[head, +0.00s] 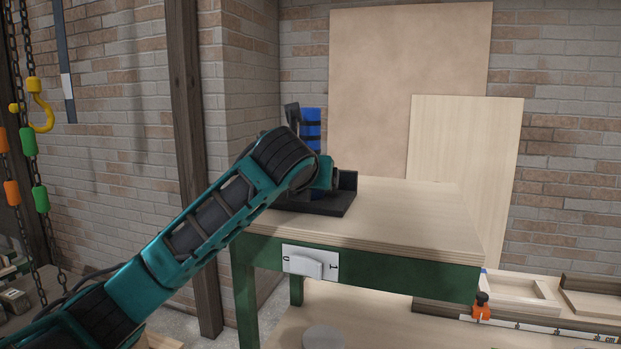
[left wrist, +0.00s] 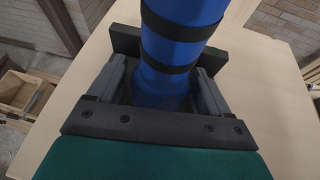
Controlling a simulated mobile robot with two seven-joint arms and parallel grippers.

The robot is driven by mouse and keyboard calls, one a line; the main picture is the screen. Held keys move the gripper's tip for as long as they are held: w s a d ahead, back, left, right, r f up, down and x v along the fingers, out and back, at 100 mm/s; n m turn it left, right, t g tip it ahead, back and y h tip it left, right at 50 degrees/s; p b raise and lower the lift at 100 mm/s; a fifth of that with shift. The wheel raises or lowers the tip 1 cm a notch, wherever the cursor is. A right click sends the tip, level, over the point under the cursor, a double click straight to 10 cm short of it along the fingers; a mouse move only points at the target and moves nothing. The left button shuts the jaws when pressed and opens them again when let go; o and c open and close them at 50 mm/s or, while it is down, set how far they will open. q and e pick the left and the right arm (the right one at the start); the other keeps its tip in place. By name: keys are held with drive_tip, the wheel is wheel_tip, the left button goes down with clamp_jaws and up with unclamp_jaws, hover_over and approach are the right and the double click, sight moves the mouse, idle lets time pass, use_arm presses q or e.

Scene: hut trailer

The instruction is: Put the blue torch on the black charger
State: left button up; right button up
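The blue torch (head: 311,124), with black bands, stands upright at the back left of the workbench. It also fills the middle of the left wrist view (left wrist: 173,55). The black charger (head: 338,197) sits on the bench beneath it, and its raised black edge shows behind the torch in the left wrist view (left wrist: 125,40). My left gripper (left wrist: 163,75) has its fingers on either side of the torch's lower part. Whether they press on it is unclear. My left arm hides most of the gripper and the torch's lower part in the head view. My right gripper is not in view.
The workbench (head: 420,215) has a clear wooden top to the right of the charger. A white switch plate (head: 310,263) is on its green front. Boards (head: 463,170) lean on the brick wall behind. Chains with a yellow hook (head: 40,105) hang at the left.

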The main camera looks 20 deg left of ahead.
use_arm(q)
drive_tip(key=shift+o, duration=0.7)
drive_tip(key=shift+r, duration=0.1)
drive_tip(key=shift+s+r, duration=0.1)
drive_tip(key=shift+r, duration=0.05)
drive_tip(key=v, duration=1.2)
